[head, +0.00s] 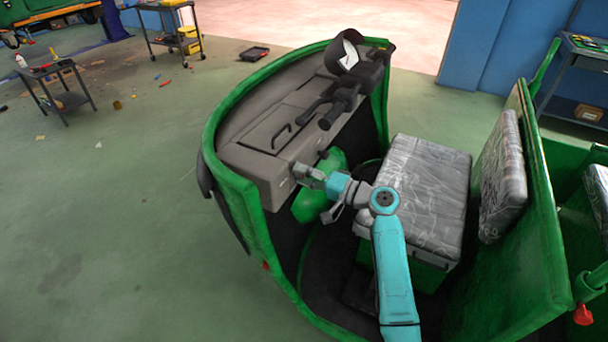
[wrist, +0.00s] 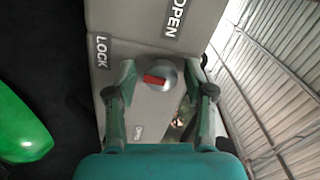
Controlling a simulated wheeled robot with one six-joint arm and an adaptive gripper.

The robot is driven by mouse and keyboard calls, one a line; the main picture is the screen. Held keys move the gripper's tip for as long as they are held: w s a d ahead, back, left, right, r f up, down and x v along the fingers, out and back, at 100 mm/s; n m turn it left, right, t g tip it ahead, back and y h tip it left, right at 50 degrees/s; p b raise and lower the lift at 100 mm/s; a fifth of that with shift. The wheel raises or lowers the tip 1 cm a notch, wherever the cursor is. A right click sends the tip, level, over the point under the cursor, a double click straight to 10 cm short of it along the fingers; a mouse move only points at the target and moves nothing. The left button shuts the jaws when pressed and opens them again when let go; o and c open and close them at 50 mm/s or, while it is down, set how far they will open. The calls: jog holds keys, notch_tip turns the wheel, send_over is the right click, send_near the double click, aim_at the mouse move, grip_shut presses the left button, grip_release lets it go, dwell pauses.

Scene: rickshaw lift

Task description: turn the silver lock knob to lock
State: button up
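The silver lock knob (wrist: 167,69) shows in the wrist view as a round disc with a red bar on it. The bar lies nearly level, its left end slightly higher. The LOCK label (wrist: 103,53) is left of the knob and the OPEN label (wrist: 175,17) is above it on the grey panel. My gripper (wrist: 165,65) is open, one finger on each side of the knob, with gaps showing on both sides.
The green rickshaw cab surrounds my arm. The grey dashboard (head: 255,155) and black handlebar (head: 343,100) are beyond my gripper. A plastic-wrapped seat (head: 428,185) stands close on the right. A green rounded part (head: 310,205) is just below my gripper.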

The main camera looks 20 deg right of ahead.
jog(key=v, duration=1.2)
jog(key=shift+r, duration=0.1)
dwell(0.4)
